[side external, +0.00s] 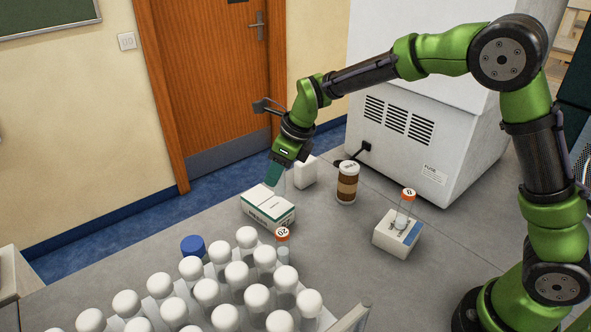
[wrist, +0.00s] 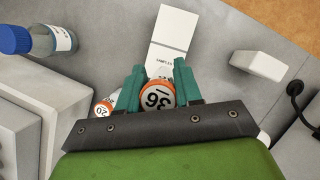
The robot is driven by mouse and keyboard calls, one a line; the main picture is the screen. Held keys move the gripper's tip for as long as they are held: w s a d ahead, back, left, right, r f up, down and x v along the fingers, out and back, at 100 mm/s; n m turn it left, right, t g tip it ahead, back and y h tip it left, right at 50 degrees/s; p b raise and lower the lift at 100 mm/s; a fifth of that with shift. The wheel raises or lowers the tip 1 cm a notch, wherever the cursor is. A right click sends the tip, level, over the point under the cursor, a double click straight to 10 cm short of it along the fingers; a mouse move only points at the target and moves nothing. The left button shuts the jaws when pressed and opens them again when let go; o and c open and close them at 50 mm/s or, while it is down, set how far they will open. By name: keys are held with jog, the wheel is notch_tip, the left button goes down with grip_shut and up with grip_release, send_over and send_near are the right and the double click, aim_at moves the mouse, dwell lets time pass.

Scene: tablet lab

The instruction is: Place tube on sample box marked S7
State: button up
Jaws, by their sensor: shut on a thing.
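My gripper (side external: 275,176) points down just above a white box with green print (side external: 268,207). In the wrist view its teal fingers (wrist: 158,76) are shut on a tube with an orange-rimmed white cap (wrist: 157,95), whose number looks like 36. The tube's body is mostly hidden below the cap. In the wrist view the white box (wrist: 172,40) lies beyond the fingertips, its lettering partly visible. I cannot read an S7 mark, nor tell whether the tube touches the box.
Tube 20 (side external: 283,241) stands near the white-capped bottles (side external: 235,275). A blue-capped bottle (side external: 193,245) is at left. A small white block (side external: 305,172) and brown jar (side external: 347,184) stand right. Another box (side external: 397,236) bears tube 8 (side external: 405,207). A large white machine (side external: 425,120) stands behind.

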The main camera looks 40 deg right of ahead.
jog(key=shift+w+a+f, duration=0.25)
jog(key=shift+w+f, duration=0.75)
jog(key=shift+w, duration=0.05)
jog(key=shift+w+a+f, duration=0.25)
jog(key=shift+w+f, duration=0.7)
jog(key=shift+w, duration=0.05)
jog(key=shift+f, duration=0.2)
jog(key=o, duration=1)
